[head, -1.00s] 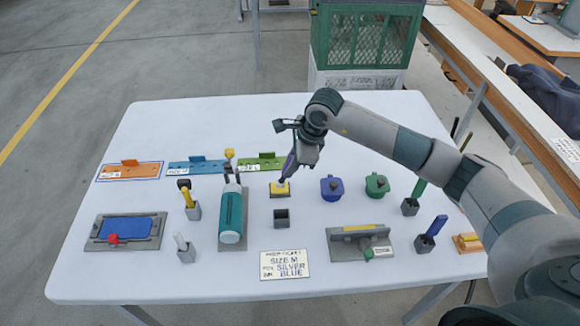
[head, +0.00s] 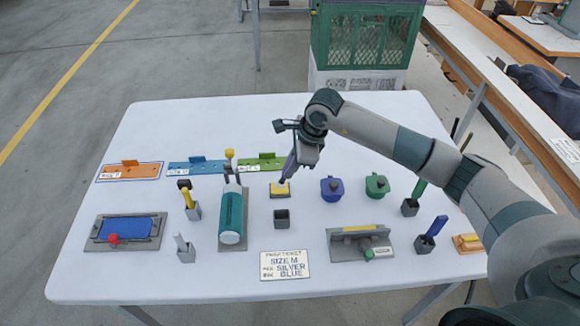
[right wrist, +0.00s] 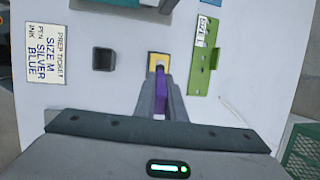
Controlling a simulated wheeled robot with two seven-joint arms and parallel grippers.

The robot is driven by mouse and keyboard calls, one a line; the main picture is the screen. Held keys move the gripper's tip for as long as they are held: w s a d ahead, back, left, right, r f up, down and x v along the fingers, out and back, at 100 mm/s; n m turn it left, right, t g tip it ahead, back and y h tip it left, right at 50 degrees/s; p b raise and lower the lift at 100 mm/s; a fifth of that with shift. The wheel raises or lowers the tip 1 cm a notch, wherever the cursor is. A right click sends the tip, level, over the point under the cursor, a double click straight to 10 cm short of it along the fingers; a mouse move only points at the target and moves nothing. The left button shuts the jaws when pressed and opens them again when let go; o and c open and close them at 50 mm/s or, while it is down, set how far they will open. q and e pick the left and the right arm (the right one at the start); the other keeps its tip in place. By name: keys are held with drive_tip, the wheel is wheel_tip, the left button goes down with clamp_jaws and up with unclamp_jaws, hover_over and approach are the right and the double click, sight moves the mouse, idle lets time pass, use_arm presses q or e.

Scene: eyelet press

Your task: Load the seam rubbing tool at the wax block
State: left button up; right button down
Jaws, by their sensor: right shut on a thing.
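In the right wrist view the wax block (right wrist: 152,57) lies just beyond my fingertips. My right gripper (head: 297,163) is shut on the purple seam rubbing tool (right wrist: 161,92), which points down at the block. In the head view the tool (head: 288,167) is partly hidden by my fingers. My left gripper is not in view.
An empty dark square holder (head: 281,219) stands just in front of the block. A teal cylinder press (head: 231,217) is to its left, and blue (head: 332,190) and green (head: 377,186) lidded pots are to its right. A green plate (head: 262,163) lies behind. The ticket (head: 285,265) lies in front.

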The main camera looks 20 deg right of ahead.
sight(290, 160)
drive_tip(key=shift+r+p, duration=1.1)
drive_tip(key=shift+r, duration=2.4)
drive_tip(key=shift+s+a+n, duration=0.2)
drive_tip(key=shift+s+n, duration=0.4)
drive_tip(key=shift+n, duration=0.2)
drive_tip(key=s+r+n+g+b, duration=0.2)
drive_tip(key=s+n+g+b, duration=0.2)
drive_tip(key=s+n, duration=1.2)
drive_tip(key=n+g, duration=0.2)
drive_tip(key=n, duration=0.1)
drive_tip(key=shift+s+a+r+h, duration=0.2)
drive_tip(key=shift+s+a+h, duration=0.15)
drive_tip(key=shift+s+h, duration=0.05)
